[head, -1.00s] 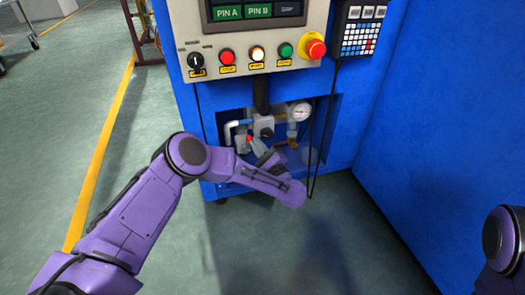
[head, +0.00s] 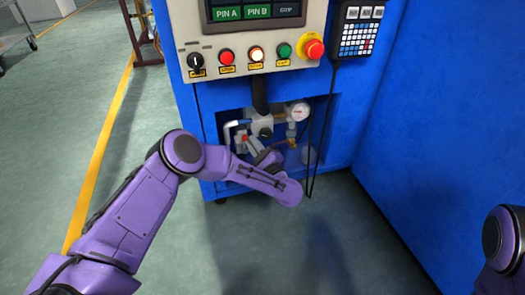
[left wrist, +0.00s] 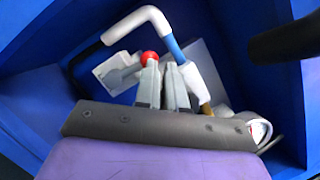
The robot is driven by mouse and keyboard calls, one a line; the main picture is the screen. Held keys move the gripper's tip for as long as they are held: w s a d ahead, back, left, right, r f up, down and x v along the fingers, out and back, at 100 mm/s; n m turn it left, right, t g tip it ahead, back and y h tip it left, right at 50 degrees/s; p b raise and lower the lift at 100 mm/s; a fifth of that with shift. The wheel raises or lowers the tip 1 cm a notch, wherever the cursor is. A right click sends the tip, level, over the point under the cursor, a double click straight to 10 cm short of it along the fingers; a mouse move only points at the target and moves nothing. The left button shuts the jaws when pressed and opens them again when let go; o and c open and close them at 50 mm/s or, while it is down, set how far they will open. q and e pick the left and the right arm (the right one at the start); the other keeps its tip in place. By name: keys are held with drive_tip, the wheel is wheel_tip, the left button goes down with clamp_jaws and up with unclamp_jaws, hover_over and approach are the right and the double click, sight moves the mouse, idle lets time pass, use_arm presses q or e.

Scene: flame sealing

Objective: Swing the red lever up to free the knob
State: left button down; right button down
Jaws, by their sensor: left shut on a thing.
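The red lever end (head: 244,138) shows as a small red spot inside the low opening of the blue cabinet. In the left wrist view it is a red ball (left wrist: 149,57) at the fingertips. My left gripper (head: 247,144) reaches into the opening; in the left wrist view its two grey fingers (left wrist: 161,68) are shut on the red lever. The fingers hide part of the lever, so its exact angle is unclear. A dark knob (head: 266,132) sits on the grey valve block, just right of the gripper. My right gripper is out of view.
A white bent pipe (head: 228,130) is left of the gripper, and a round gauge (head: 299,112) is at the right. A black cable (head: 322,140) hangs at the opening's right side. The button panel (head: 265,50) overhangs above. Cabinet walls close in the sides.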

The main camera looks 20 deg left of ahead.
use_arm(q)
drive_tip(key=shift+w+a+r, duration=0.1)
drive_tip(key=shift+w+r, duration=0.05)
drive_tip(key=shift+r, duration=0.15)
